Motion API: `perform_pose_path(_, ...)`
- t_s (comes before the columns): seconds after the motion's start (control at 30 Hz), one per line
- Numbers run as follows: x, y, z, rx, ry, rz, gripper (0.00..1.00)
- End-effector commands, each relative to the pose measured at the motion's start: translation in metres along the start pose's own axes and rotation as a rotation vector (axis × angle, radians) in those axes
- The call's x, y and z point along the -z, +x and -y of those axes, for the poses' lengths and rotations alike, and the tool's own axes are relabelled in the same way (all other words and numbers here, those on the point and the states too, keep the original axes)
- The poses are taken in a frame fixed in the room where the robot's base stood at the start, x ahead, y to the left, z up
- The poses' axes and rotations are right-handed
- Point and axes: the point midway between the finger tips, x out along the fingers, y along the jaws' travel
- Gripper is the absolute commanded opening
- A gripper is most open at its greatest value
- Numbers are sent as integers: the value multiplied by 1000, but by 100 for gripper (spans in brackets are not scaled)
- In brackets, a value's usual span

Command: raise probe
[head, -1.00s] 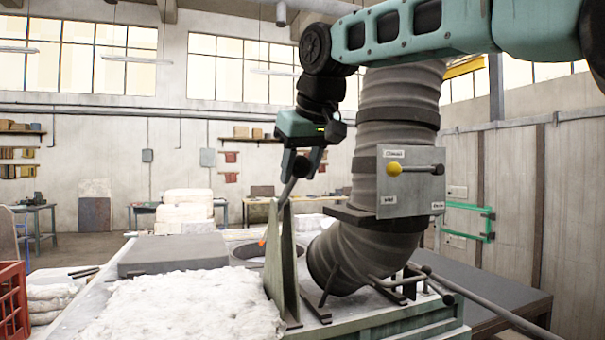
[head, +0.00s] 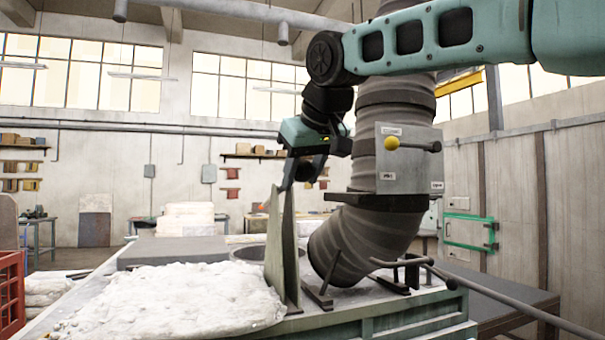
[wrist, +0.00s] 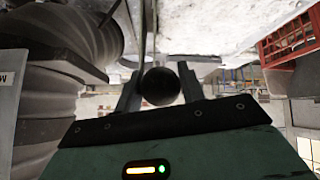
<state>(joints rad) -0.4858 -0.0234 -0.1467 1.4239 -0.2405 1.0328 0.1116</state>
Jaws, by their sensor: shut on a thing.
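My gripper (head: 304,180) hangs just behind the top of an upright green plate (head: 281,245). In the wrist view, its two fingers are shut on the probe, whose round black end (wrist: 161,87) shows between them.
A thick ribbed grey duct (head: 355,245) with a labelled control box (head: 408,165) stands close right of my gripper. A round opening (head: 248,252) lies behind the plate. A lumpy white mass (head: 165,305) lies in front, with a red crate (head: 11,290) at the far left.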

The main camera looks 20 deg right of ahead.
Motion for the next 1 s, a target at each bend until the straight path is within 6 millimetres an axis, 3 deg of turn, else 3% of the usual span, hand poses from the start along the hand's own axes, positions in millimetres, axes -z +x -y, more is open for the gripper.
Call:
perform_pose_path(0.07,-4,4,2,1,-2,17,0)
perform_pose_path(0.1,-5,4,2,1,-2,18,45)
perform_pose_path(0.17,-5,4,2,1,-2,18,60)
perform_pose_path(0.57,-2,-6,1,1,-1,8,60)
perform_pose_path(0.77,-1,-42,1,1,-1,5,60)
perform_pose_path(1.0,0,-100,1,2,0,6,60)
